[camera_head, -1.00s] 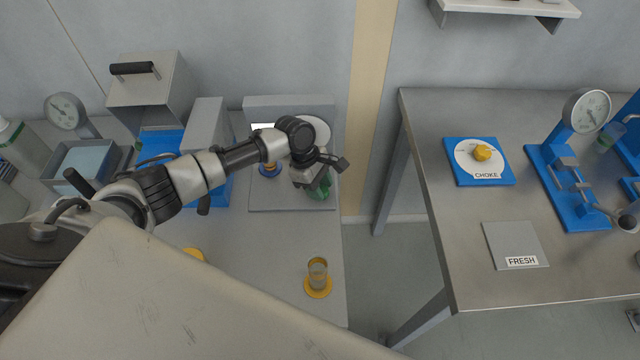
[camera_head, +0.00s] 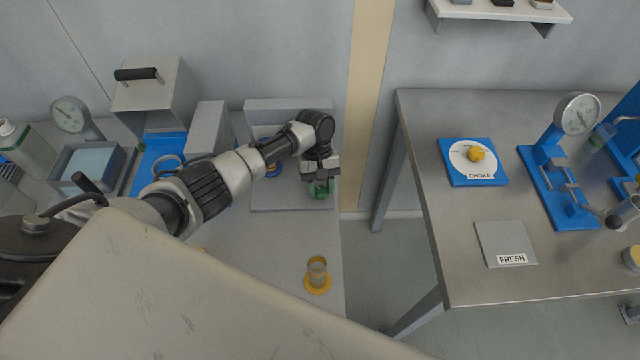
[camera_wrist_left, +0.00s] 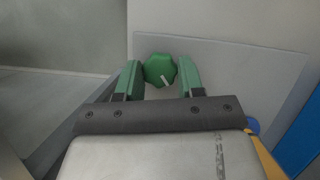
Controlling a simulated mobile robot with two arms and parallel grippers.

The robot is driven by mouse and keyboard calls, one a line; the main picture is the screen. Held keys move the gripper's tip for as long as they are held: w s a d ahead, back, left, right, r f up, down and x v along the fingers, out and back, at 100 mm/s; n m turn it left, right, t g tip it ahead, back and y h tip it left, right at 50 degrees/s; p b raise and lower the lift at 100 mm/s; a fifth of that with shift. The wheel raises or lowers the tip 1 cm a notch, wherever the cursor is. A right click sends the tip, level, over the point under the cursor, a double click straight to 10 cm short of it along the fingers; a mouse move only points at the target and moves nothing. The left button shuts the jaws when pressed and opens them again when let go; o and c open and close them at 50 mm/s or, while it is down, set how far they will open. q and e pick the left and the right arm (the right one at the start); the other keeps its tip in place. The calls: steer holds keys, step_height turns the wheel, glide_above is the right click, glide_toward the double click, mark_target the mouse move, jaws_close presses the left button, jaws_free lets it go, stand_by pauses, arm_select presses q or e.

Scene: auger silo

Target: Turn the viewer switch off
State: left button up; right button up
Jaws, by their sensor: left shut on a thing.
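A green lobed knob with a pale pointer mark, apparently the viewer switch, shows between my left fingers in the left wrist view (camera_wrist_left: 158,68). In the head view it is a small green patch (camera_head: 319,192) on the right side of a grey plate (camera_head: 266,202), mostly covered by the gripper. My left gripper (camera_head: 320,184) points down over it, shut on the knob with one green-padded finger on each side; its fingers also show in the left wrist view (camera_wrist_left: 160,75). My right gripper is not in view.
A glass on a yellow disc (camera_head: 317,281) stands nearer on the same bench. Grey boxes (camera_head: 207,128) and blue fixtures stand left. A gap separates this bench from the metal table (camera_head: 420,125) at right, which holds the CHOKE dial (camera_head: 459,176) and FRESH plate (camera_head: 503,236).

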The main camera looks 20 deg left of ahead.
arm_select(q)
steer(key=m+y, duration=0.1)
steer(key=m, duration=0.2)
steer(key=shift+d+m+g, duration=0.1)
steer(key=shift+m+g, duration=0.2)
steer(key=shift+m+y, duration=0.9)
steer(key=shift+m, duration=1)
steer(key=shift+p, duration=0.3)
steer(key=o, duration=0.9)
steer(key=b+v, duration=0.1)
steer(key=v, duration=0.9)
steer(key=shift+w+d+r+b, duration=0.15)
steer(key=shift+w+r+b, duration=0.1)
steer(key=shift+r+b, duration=0.1)
